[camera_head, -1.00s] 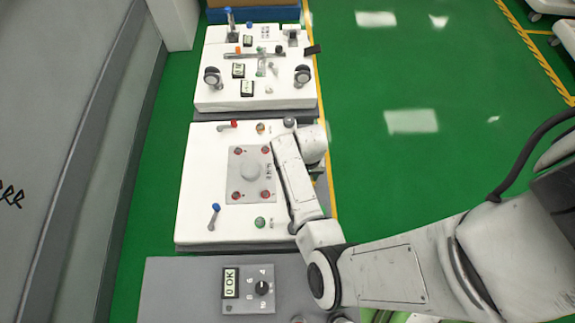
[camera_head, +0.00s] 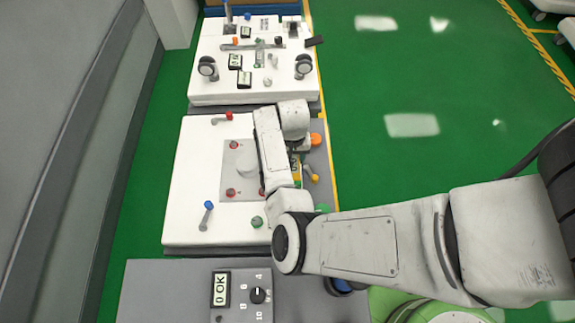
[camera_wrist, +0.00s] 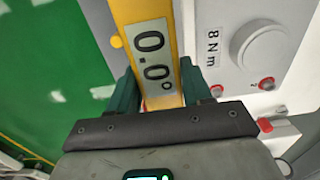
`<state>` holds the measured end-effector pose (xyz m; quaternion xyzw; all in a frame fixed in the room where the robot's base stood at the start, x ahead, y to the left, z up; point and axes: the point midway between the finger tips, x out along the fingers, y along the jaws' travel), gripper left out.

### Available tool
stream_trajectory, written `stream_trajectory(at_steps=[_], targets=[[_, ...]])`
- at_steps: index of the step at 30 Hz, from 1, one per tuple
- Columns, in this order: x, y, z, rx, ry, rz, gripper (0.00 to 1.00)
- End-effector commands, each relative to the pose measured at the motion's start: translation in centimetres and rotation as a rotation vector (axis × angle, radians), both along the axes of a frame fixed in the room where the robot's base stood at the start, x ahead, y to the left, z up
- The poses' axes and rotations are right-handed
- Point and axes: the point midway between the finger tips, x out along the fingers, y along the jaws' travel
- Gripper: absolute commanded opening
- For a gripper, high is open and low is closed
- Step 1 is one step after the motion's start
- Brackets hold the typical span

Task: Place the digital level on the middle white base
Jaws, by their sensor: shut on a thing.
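The digital level is a yellow bar with a grey display reading 0.0° (camera_wrist: 152,52) in the wrist view. My gripper (camera_wrist: 160,72) has its two dark green fingers on either side of the level and is shut on it. In the head view, a bit of yellow that looks like the level (camera_head: 295,163) shows beside my arm, which hides most of it. The middle white base (camera_head: 190,150) lies left of my arm, which covers part of its right side. I cannot tell whether the level touches anything below.
The middle base carries a grey plate (camera_head: 232,185) with a round knob, a blue-tipped lever (camera_head: 206,215) and a red-tipped lever (camera_head: 221,119). A farther white base (camera_head: 220,87) holds several small parts. A grey panel (camera_head: 165,290) with an OK display is nearer. Green floor lies right.

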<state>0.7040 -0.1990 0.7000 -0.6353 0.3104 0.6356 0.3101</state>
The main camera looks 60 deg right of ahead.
Motion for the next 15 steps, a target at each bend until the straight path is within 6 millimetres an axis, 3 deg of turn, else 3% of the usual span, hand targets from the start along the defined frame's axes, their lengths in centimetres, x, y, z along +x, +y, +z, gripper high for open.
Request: stream_trajectory(at_steps=[1, 6, 15], targets=[[0.4, -0.1, -1.2, 0.002, -0.002, -0.002, 0.08], [1.4, -0.6, -2.4, 0.0, -0.002, -0.003, 0.08], [2.3, -0.9, -2.9, 0.001, -0.001, 0.0, 0.08]])
